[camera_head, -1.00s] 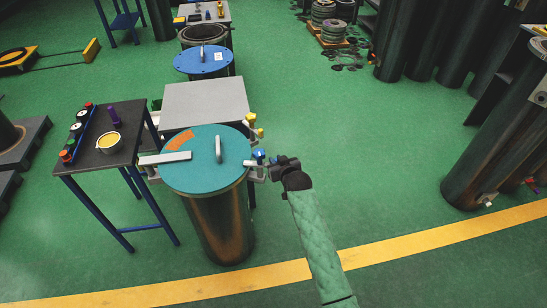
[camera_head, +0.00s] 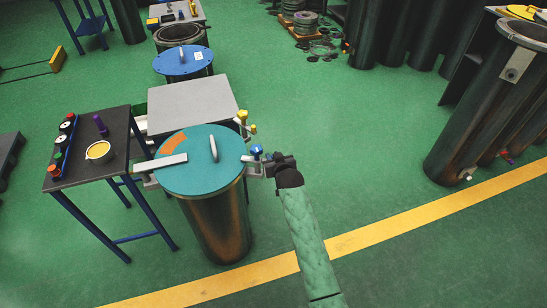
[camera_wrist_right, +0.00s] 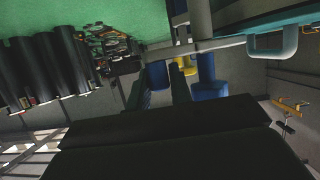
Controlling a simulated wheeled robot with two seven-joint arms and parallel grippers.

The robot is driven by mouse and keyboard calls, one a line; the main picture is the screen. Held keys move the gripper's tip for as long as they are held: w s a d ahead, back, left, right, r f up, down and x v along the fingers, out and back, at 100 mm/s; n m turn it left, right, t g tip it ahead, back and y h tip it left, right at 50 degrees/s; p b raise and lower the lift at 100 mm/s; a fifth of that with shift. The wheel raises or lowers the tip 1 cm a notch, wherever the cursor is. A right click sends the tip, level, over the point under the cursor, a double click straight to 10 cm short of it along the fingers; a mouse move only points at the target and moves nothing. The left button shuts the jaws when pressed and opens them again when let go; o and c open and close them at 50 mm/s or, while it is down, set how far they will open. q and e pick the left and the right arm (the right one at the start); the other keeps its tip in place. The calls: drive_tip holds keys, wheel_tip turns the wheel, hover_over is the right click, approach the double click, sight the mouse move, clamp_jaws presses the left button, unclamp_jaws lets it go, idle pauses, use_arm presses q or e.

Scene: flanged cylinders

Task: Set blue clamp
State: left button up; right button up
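The blue clamp (camera_head: 257,151) is at the right rim of a teal lid (camera_head: 200,176) on a dark flanged cylinder (camera_head: 221,226). The lid has a grey handle and an orange patch. My right gripper (camera_head: 269,164) is right beside the clamp, coming from the right. In the right wrist view its two dark fingers (camera_wrist_right: 160,90) stand apart, with a blue piece (camera_wrist_right: 157,74) showing between them. Whether they touch it is unclear. My left gripper is not in view.
A grey bar (camera_head: 164,163) crosses the lid's left rim. Yellow clamps (camera_head: 243,116) stand behind, by a grey box top (camera_head: 193,106). A dark table (camera_head: 85,155) with a yellow-filled cup stands left. A blue-lidded cylinder (camera_head: 183,62) is farther back.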

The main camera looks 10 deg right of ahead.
drive_tip(key=o, duration=0.3)
drive_tip(key=shift+a, duration=0.1)
drive_tip(key=shift+o, duration=0.2)
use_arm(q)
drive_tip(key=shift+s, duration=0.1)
use_arm(e)
drive_tip(key=shift+s, duration=0.1)
drive_tip(key=shift+s, duration=0.3)
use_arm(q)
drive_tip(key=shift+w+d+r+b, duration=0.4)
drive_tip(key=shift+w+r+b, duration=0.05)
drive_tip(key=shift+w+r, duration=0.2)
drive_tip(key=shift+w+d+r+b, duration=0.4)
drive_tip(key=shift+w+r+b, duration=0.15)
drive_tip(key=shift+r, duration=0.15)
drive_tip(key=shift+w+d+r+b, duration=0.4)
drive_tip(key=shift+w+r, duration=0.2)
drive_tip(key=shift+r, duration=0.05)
use_arm(e)
drive_tip(key=v, duration=0.7)
drive_tip(key=shift+r, duration=0.1)
